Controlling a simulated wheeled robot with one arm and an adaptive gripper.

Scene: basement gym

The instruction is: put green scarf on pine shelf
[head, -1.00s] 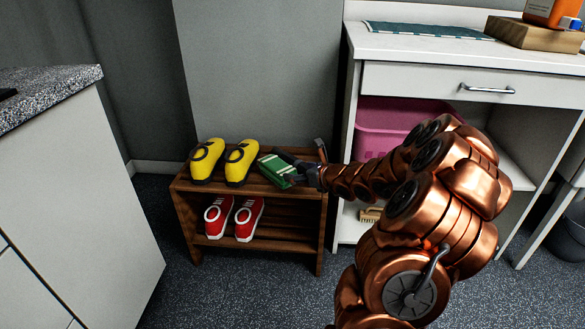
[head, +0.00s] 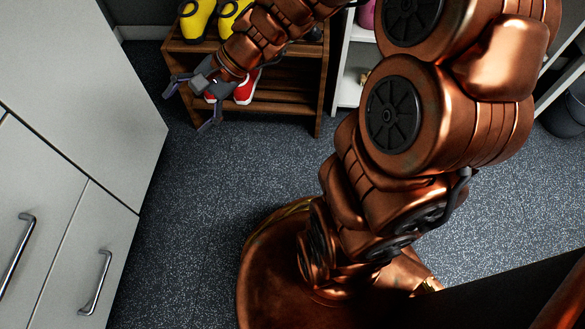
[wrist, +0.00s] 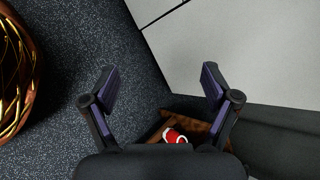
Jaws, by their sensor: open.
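My gripper (head: 188,108) is open and empty in front of the brown wooden shelf (head: 290,108), over the floor beside the light cabinet. Its two spread fingers also show in the wrist view (wrist: 159,82), with nothing between them. The shelf has a top and a lower board; its top is partly covered by my arm and cut by the frame edge. A corner of it shows in the wrist view (wrist: 198,128). The green scarf is not visible in either current view; I cannot tell whether my arm hides it.
Yellow shoes (head: 194,20) stand on the shelf top and red shoes (head: 244,90) on its lower board, partly behind my gripper. A light cabinet (head: 80,110) with handles stands at left. Speckled floor in front is clear.

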